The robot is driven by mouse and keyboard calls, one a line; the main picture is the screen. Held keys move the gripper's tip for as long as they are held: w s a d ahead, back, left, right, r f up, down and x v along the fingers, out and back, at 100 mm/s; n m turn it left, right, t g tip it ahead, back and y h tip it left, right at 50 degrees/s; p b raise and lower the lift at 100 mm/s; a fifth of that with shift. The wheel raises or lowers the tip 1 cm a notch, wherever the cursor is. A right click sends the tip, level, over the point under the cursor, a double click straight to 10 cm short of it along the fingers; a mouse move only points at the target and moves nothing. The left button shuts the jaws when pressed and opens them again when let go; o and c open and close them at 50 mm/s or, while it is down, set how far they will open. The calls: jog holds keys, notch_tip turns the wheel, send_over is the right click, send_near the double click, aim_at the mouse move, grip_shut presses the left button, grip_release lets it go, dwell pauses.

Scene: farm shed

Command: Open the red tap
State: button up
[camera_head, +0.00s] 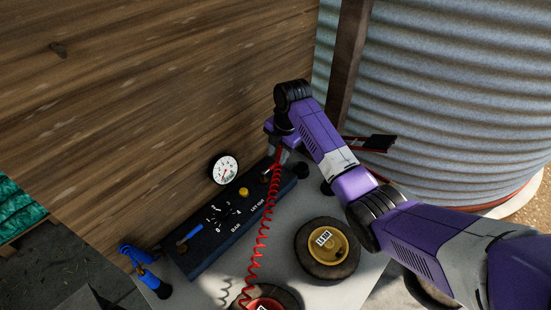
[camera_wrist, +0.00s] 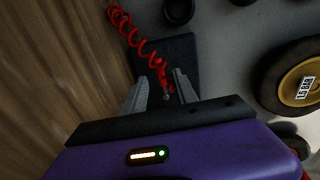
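The red tap (camera_wrist: 163,79) shows in the wrist view as a small red part with a grey metal piece, at the end of a red coiled hose (camera_wrist: 139,38). My gripper (camera_wrist: 161,76) is open, with one finger on each side of the red part. A gap shows on the left; I cannot tell whether the right finger touches it. In the head view my gripper (camera_head: 279,153) is at the far right end of the dark control panel (camera_head: 211,244), against the wooden wall. My arm and gripper hide most of the tap there.
A round gauge (camera_head: 224,169) is above the panel, which carries a dial, a yellow button (camera_head: 243,192) and a blue lever (camera_head: 190,233). A corrugated tank (camera_head: 455,90) stands right.

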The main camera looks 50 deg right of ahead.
aim_at(275, 164)
jog(key=shift+w+f, duration=0.2)
jog(key=shift+f, duration=0.75)
jog(key=shift+w+f, duration=0.15)
jog(key=shift+f, duration=0.75)
grip_shut()
